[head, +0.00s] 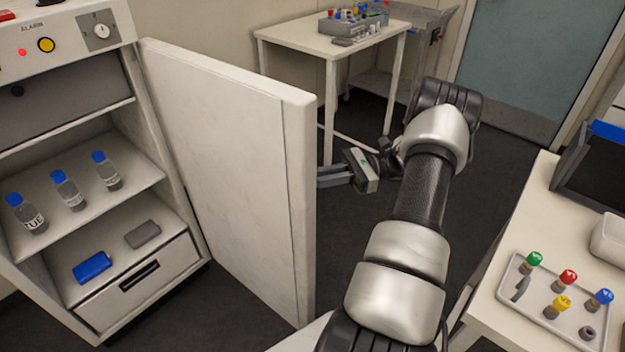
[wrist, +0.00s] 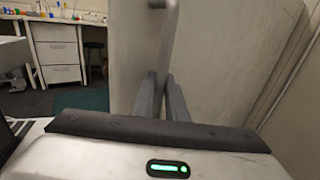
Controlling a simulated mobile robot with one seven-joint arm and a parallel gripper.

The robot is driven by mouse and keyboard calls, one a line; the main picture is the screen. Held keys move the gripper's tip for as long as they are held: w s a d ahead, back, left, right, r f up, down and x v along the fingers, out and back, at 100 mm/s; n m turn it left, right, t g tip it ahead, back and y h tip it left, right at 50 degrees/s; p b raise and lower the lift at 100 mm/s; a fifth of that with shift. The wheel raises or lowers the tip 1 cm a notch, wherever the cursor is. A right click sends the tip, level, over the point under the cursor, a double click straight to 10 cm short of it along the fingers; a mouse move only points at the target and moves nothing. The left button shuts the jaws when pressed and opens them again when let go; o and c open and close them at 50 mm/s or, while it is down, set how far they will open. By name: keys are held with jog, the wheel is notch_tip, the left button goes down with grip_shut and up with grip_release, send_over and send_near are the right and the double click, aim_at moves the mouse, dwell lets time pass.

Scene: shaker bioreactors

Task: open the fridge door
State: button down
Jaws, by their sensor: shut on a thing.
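The fridge (head: 118,147) stands at the left of the head view with its white door (head: 225,165) swung wide open, so its inside shows. My gripper (head: 324,178) is at the outer side of the door, just past the door's free edge. In the wrist view the two fingers (wrist: 161,82) are closed around the lower part of the grey bar handle (wrist: 168,40). The door's outer face (wrist: 235,60) fills the right of that view. In the head view the handle is hidden behind the door.
Blue-capped bottles (head: 68,191) stand on a fridge shelf, above a blue box (head: 92,267) and a grey box (head: 142,234). A white table (head: 300,36) stands behind the door. A bench with a tray (head: 513,285) of capped vials is at right. Dark floor (head: 250,318) is clear below the door.

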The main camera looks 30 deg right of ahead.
jog(key=shift+w+r, duration=0.1)
jog(key=shift+w, duration=0.05)
jog(key=c, duration=1.8)
grip_release()
jog(key=shift+a, duration=0.1)
jog(key=shift+o, duration=0.2)
jog(key=v, duration=1.2)
